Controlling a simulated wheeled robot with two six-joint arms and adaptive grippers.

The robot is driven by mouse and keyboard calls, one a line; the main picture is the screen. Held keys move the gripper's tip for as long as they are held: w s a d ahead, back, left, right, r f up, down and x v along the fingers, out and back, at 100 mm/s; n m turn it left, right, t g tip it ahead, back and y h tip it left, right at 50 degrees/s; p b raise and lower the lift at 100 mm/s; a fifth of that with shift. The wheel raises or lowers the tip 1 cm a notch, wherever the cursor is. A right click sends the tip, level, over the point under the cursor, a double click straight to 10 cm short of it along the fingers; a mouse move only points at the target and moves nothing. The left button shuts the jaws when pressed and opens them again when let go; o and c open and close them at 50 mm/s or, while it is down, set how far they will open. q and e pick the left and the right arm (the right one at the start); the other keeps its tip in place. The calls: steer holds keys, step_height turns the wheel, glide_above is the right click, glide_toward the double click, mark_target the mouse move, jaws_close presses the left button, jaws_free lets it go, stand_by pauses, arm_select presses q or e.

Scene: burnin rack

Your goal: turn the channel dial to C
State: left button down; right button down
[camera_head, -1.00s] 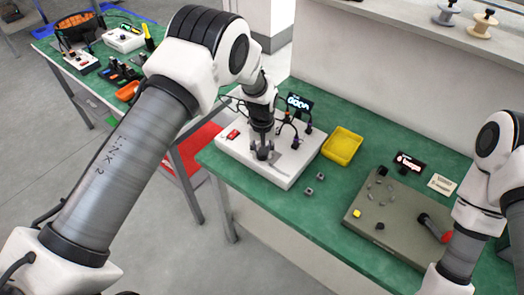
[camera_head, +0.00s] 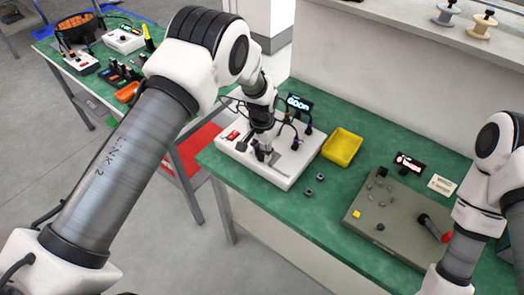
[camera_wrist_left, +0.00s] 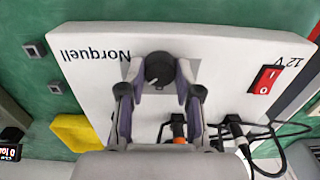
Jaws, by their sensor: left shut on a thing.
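A white box marked Norquell (camera_head: 295,167) stands on the green bench, and it fills much of the left wrist view (camera_wrist_left: 85,85). A round dark dial (camera_wrist_left: 158,68) with a pale pointer line sits on its top face. I take it to be the channel dial; no letters around it can be read. My left gripper (camera_head: 264,155) is down over the box. In the left wrist view its fingers (camera_wrist_left: 160,82) are shut on the dial from both sides. In the head view the fingers hide the dial. My right arm shows at the right edge, its gripper out of view.
A lit display (camera_head: 299,103) stands behind the box, with black cables beside the gripper. A red switch (camera_wrist_left: 265,79) sits on the box. A yellow bin (camera_head: 342,147) and an olive panel (camera_head: 400,222) are to the right. Small dark blocks (camera_head: 309,191) lie in front.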

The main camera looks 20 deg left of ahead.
mark_target(262, 154)
arm_select(q)
steer(key=shift+s+f, duration=0.15)
steer(key=c, duration=0.8)
jaws_free()
steer(key=shift+r, duration=0.2)
steer(key=shift+r, duration=0.4)
step_height(262, 154, up, 11)
steer(key=shift+f, duration=0.1)
